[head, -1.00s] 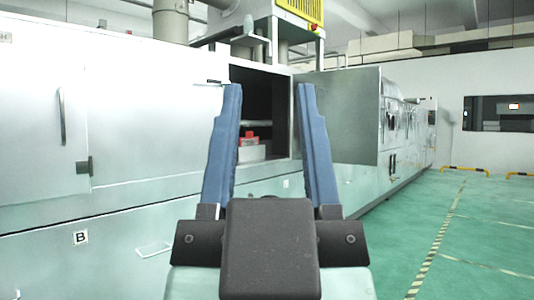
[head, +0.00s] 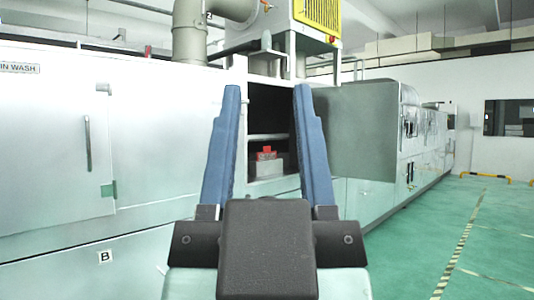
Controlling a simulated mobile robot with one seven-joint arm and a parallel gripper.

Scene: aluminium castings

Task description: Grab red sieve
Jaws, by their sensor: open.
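A small red object (head: 266,152), which looks like the red sieve, sits on a pale grey block (head: 266,167) inside the open compartment of the machine. It is small and far off, so its exact shape cannot be told. My gripper (head: 265,90) is open and empty, with its two blue fingers pointing ahead. In the picture the red object shows between the fingers, well beyond them. Nothing touches the fingers.
The long white machine (head: 60,150) runs along the left and into the distance. Its open grey door (head: 348,130) stands out to the right of the compartment. A shelf (head: 268,136) crosses the opening above the red object. Green floor (head: 430,240) at right is clear.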

